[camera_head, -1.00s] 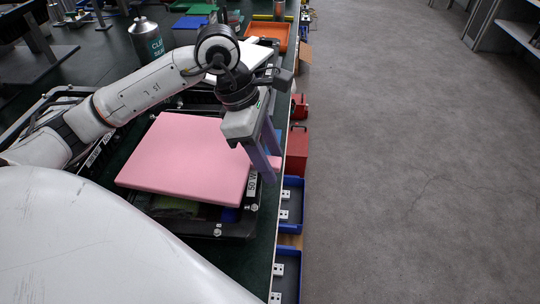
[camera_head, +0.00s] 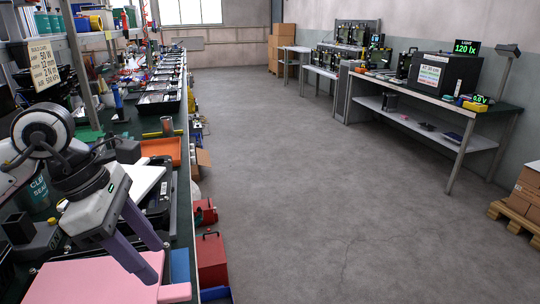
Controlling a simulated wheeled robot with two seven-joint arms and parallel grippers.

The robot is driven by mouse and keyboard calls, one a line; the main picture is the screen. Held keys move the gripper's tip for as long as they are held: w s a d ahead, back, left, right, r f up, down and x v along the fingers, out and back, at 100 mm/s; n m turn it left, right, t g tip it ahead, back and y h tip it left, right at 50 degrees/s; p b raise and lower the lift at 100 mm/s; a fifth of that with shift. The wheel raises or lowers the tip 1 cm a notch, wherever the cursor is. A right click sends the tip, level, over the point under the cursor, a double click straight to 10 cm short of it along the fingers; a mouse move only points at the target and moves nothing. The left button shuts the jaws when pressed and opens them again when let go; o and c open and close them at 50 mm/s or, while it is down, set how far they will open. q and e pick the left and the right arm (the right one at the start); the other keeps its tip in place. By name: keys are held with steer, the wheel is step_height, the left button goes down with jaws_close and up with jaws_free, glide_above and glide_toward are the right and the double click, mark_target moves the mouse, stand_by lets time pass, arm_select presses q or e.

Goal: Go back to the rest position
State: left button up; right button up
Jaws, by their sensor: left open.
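My left gripper (camera_head: 143,246) is in the lower left of the head view, its two purple-grey fingers spread apart and pointing down to the right. Nothing shows between the fingers. They are in front of or over a pink slab (camera_head: 92,279) at the bottom left; I cannot tell whether they touch it. The slab is cut off by the lower picture edge. My right gripper does not show.
The workbench (camera_head: 183,205) runs away along the left, with an orange tray (camera_head: 161,150) and a green-labelled bottle (camera_head: 33,193). Red boxes (camera_head: 211,262) stand beside it. The grey floor is clear. A test bench (camera_head: 430,120) and cartons (camera_head: 527,190) are at right.

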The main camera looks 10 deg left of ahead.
mark_target(180, 290)
arm_select(q)
steer(key=x, duration=1)
steer(key=shift+f, duration=0.25)
step_height(180, 290, up, 4)
steer(key=p, duration=0.3)
steer(key=shift+f, duration=0.15)
steer(key=shift+r+p, duration=0.25)
steer(key=shift+p, duration=0.2)
steer(key=shift+r, duration=0.25)
steer(key=shift+f, duration=0.15)
